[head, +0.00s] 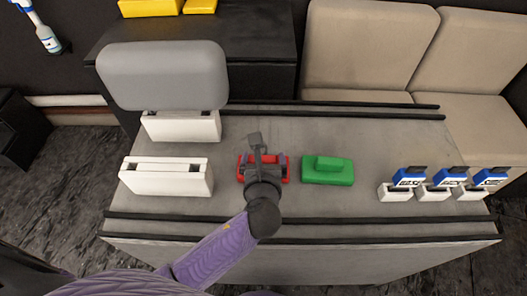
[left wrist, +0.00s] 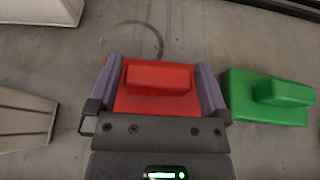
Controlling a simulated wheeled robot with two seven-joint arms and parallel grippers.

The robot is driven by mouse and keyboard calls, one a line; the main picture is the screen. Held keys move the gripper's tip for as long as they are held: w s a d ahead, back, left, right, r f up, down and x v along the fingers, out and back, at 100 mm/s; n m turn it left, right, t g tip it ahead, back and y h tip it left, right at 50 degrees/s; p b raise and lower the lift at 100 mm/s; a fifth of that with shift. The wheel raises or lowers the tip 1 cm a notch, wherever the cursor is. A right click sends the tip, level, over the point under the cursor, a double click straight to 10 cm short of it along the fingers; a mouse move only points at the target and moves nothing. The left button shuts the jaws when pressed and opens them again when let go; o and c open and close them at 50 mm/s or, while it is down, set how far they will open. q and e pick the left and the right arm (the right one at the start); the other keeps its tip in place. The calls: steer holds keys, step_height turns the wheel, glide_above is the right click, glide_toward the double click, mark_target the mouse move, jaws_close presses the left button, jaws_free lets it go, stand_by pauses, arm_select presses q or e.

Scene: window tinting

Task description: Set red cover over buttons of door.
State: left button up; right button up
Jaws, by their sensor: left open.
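The red cover (left wrist: 158,78) is a red block with a raised bar on top. It lies on the grey table and also shows in the head view (head: 243,167), partly hidden by my gripper. My left gripper (head: 264,166) is over it. In the left wrist view, its two purple fingers (left wrist: 158,70) are open, one on each side of the cover; I cannot tell whether they touch it. I cannot make out the door's buttons. A grey rounded panel (head: 165,75) stands above a white holder (head: 180,127) at the left. My right gripper is not in view.
A green block (head: 327,171) of similar shape lies just right of the red cover. A white slotted holder (head: 166,178) is at the left. Several small blue-and-white bottles (head: 410,178) stand in white holders at the right. Dark rails run along the table's front and back.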

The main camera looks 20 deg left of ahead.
arm_select(q)
steer(key=p+v, duration=0.2)
steer(key=v, duration=0.8)
steer(key=shift+p, duration=0.3)
steer(key=shift+s, duration=0.1)
